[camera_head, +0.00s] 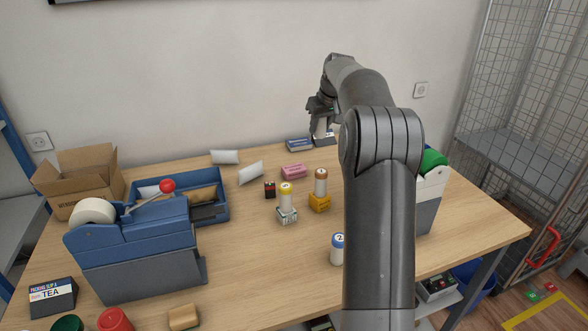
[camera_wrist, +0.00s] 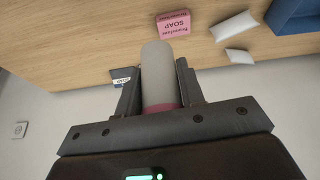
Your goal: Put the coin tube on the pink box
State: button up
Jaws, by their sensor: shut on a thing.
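My gripper (camera_wrist: 159,92) is shut on a coin tube (camera_wrist: 158,75), a pale grey-white cylinder with a dark pink band at the end nearest the palm. In the head view my gripper (camera_head: 321,112) is at the back of the counter, and the tube (camera_head: 321,127) is partly hidden by it. The pink box (camera_head: 294,172), a small soap carton, lies flat on the counter, in front of and left of my gripper. In the wrist view the pink box (camera_wrist: 173,23) is beyond the tube's free end, apart from it. Its visible top is bare.
A dark blue box (camera_head: 299,145) lies near the gripper. A yellow-capped tube (camera_head: 286,191) stands on a silver box, a brown-capped tube (camera_head: 321,181) on a yellow box. A battery (camera_head: 269,189) and white pouches (camera_head: 250,173) are near the pink box. A blue-capped tube (camera_head: 337,250) stands nearer the front.

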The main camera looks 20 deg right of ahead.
jog(key=w+d+f, duration=0.2)
jog(key=w+d, duration=0.2)
send_over(292, 165)
jog(key=s, duration=0.2)
jog(key=shift+n, duration=0.3)
notch_tip(292, 165, down, 12)
jog(key=shift+d+r, duration=0.1)
jog(key=shift+f, duration=2)
jog(key=shift+f, duration=0.1)
jog(key=o, duration=1.1)
jog(key=shift+f, duration=0.1)
jog(key=shift+o, duration=0.2)
